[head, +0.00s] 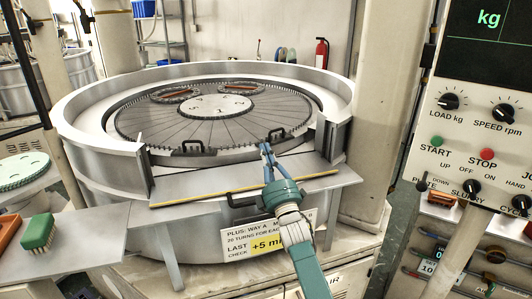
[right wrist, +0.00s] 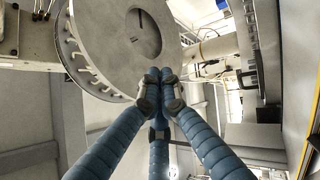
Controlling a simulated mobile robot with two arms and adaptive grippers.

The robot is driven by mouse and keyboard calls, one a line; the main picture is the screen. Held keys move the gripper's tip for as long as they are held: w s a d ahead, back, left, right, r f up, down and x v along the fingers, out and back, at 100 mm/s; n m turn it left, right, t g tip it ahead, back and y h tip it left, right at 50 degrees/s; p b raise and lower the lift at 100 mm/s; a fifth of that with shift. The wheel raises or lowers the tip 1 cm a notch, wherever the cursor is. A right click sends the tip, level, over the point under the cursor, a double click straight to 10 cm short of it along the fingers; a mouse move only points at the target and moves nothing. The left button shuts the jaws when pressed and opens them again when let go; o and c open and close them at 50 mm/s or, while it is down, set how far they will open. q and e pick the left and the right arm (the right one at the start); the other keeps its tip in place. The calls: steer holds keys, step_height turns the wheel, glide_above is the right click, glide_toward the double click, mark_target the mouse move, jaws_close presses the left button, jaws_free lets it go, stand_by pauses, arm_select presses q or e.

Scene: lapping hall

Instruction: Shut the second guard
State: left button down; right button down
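The round lapping machine has a pale wall (head: 90,108) around its toothed plate (head: 160,127). The wall is open at the front, between a left end post (head: 145,172) and a right end post (head: 325,138). Two black handles stand at this opening, a left one (head: 192,147) and a right one (head: 276,134). I cannot tell which part is the second guard. My right gripper (head: 265,147) is just in front of the right handle; I cannot tell if it touches. In the right wrist view its blue fingers (right wrist: 158,88) meet at the tips with nothing visible between them. My left gripper is out of view.
A flat shelf (head: 185,186) with a yellow strip juts out below the opening. A side table (head: 85,243) at left holds a green brush (head: 38,232). A control panel (head: 480,110) stands at right.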

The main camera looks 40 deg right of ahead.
stand_by(0.4)
steer(key=v, duration=1.2)
steer(key=n+g+y+b, duration=0.35)
steer(key=n+b, duration=0.45)
steer(key=n, duration=0.4)
glide_toward(231, 205)
steer(key=shift+t+y, duration=0.35)
steer(key=shift+y, duration=0.1)
steer(key=w, duration=0.2)
steer(key=w+d, duration=0.1)
steer(key=w, duration=0.1)
steer(key=shift+w, duration=0.15)
steer(key=s+a+f+n+g+h+b, duration=0.1)
steer(key=s+a+f+n+h+b, duration=0.1)
steer(key=s+f+n+h+b, duration=0.35)
steer(key=shift+n+y, duration=0.45)
steer(key=shift+n, duration=0.4)
steer(key=x, duration=0.7)
steer(key=r+x, duration=0.1)
steer(key=x, duration=0.2)
steer(key=shift+w+p, duration=0.3)
steer(key=shift+r, duration=0.1)
